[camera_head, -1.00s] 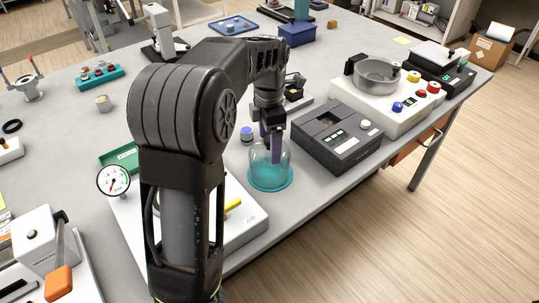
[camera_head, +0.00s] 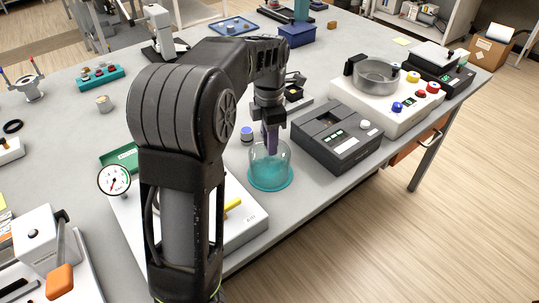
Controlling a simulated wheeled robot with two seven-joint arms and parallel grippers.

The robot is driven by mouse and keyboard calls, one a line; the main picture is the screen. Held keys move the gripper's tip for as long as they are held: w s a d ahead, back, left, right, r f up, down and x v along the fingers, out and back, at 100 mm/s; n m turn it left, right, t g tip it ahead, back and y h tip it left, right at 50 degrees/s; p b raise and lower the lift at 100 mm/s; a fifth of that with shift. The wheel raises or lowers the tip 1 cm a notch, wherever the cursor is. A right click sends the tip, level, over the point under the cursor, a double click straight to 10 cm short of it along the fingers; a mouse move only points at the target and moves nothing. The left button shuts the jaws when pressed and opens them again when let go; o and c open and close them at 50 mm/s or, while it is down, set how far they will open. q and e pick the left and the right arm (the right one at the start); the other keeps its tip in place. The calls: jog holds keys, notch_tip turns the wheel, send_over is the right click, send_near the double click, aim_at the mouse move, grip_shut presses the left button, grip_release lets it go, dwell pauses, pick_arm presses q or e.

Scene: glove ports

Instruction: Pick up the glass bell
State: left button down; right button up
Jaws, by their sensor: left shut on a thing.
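The glass bell (camera_head: 270,172) is a clear dome with a teal tint toward its base. It stands upright on the grey bench, on or in a teal round base (camera_head: 270,186), beside a white panel. My left gripper (camera_head: 270,148) points down at the top of the bell and is shut on it, probably at its knob. The fingers hide the knob, so the exact contact is unclear. The bell looks level with the bench; I see no clear gap under it. My right gripper is out of view.
A dark grey device (camera_head: 337,137) stands close right of the bell. A white unit with a metal bowl (camera_head: 377,76) is behind it. A blue-capped jar (camera_head: 247,133) stands behind left. A white panel with a yellow handle (camera_head: 240,225) lies front left. The bench's edge is near.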

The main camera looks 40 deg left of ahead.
pick_arm(q)
jog(key=shift+s+f, duration=0.15)
jog(key=shift+f, duration=0.2)
jog(key=shift+r, duration=0.4)
jog(key=r, duration=0.6)
jog(key=shift+w+r, duration=0.2)
jog(key=shift+r, duration=0.2)
jog(key=shift+r+p, duration=0.65)
jog(key=shift+r, duration=0.25)
jog(key=shift+a+r+p, duration=0.1)
jog(key=shift+r+p, duration=0.35)
